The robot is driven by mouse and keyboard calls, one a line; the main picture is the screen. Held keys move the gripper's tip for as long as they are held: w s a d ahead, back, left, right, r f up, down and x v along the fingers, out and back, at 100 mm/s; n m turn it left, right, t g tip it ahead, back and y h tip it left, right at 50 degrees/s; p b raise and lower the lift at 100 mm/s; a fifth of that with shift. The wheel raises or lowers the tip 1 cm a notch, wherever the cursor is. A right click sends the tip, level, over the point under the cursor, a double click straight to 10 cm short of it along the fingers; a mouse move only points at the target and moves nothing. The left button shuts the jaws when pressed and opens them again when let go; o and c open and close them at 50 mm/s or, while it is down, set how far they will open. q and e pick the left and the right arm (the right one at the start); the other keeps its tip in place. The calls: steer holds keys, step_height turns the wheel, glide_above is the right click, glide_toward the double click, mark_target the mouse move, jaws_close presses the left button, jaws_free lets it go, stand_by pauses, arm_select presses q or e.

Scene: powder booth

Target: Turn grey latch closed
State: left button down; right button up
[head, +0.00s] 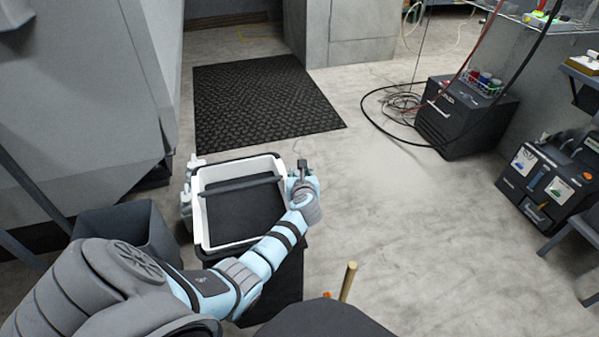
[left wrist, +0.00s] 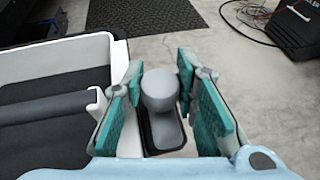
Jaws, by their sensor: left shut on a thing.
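The grey latch (left wrist: 160,92) has a rounded knob on a darker base and sits beside the outer right wall of a white-rimmed bin. In the left wrist view it stands between the teal finger pads of my left gripper (head: 302,178), which is shut on it. In the head view the gripper and wrist cover most of the latch. The bin (head: 201,225) has a dark interior and a dark bar across it; its rim also shows in the left wrist view (left wrist: 60,48). My right gripper is not in view.
A dark ribbed mat (head: 262,100) lies beyond the bin. A grey open container (head: 118,225) stands left of it. A black cabinet (head: 463,125) with cables and a black machine (head: 545,185) stand at the right. The floor right of the bin is mostly clear.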

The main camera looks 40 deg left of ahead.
arm_select(q)
steer(key=shift+r+m+h+p, duration=0.2)
steer(key=shift+m+h+p, duration=0.1)
steer(key=shift+m+p, duration=0.3)
steer(key=m+t+h+p, duration=0.2)
steer(key=m+h+p, duration=0.1)
steer(key=h+p, duration=0.1)
steer(key=shift+a+p, duration=0.1)
steer(key=shift+p, duration=0.45)
steer(key=shift+m+t+h+p, duration=0.35)
steer(key=shift+m+h, duration=0.15)
steer(key=shift+m, duration=0.1)
steer(key=shift+w+f+m+t+h, duration=0.1)
steer(key=shift+m+t+h, duration=0.15)
steer(key=shift+m+h, duration=1.35)
steer(key=shift+h, duration=0.2)
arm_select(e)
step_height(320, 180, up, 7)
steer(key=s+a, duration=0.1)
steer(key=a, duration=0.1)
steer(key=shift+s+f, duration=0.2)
arm_select(q)
steer(key=c, duration=1.6)
jaws_free()
steer(key=shift+o, duration=0.3)
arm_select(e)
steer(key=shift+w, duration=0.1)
